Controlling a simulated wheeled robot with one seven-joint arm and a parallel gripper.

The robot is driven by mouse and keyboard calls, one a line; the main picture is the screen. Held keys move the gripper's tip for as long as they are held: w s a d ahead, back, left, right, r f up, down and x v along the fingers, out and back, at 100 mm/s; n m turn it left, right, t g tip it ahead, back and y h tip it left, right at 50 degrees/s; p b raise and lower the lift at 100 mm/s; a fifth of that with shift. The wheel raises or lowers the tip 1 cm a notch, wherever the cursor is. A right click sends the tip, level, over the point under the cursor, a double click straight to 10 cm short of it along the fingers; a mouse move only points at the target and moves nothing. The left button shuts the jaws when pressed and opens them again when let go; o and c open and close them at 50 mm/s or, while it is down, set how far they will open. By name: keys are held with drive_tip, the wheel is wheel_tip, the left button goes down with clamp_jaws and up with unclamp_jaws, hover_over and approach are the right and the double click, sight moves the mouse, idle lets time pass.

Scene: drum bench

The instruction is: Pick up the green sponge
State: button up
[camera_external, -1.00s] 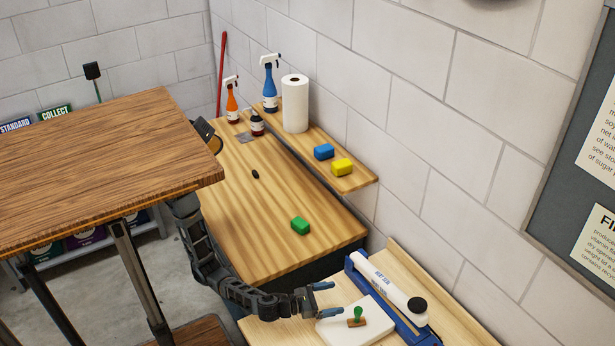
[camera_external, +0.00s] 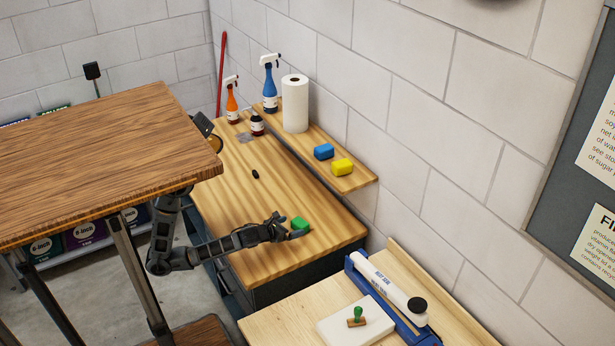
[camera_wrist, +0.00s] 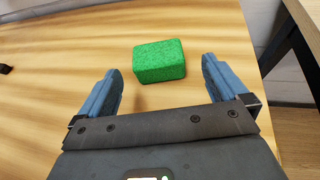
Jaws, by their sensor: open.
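The green sponge (camera_external: 300,223) lies on the wooden bench top (camera_external: 270,200), near its right front part. In the wrist view the sponge (camera_wrist: 159,61) sits just beyond the fingertips, centred between them with bare wood around it. My gripper (camera_external: 290,226) is open and empty, right beside the sponge. In the wrist view both blue fingers of my gripper (camera_wrist: 160,78) are spread apart, wider than the sponge. No contact with the sponge shows.
On a raised shelf (camera_external: 355,183) along the wall are a blue sponge (camera_external: 323,151), a yellow sponge (camera_external: 342,166), a paper roll (camera_external: 295,103) and a blue spray bottle (camera_external: 269,85). A small dark object (camera_external: 255,174) lies on the bench. A second table (camera_external: 275,325) holds a heat sealer (camera_external: 385,285).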

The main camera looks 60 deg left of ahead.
sight(302, 223)
drive_tip(key=shift+a+f, duration=0.3)
drive_tip(key=shift+a, duration=0.05)
drive_tip(key=x, duration=0.7)
drive_tip(key=shift+w+p, duration=0.25)
drive_tip(key=shift+p, duration=0.15)
drive_tip(key=c, duration=0.9)
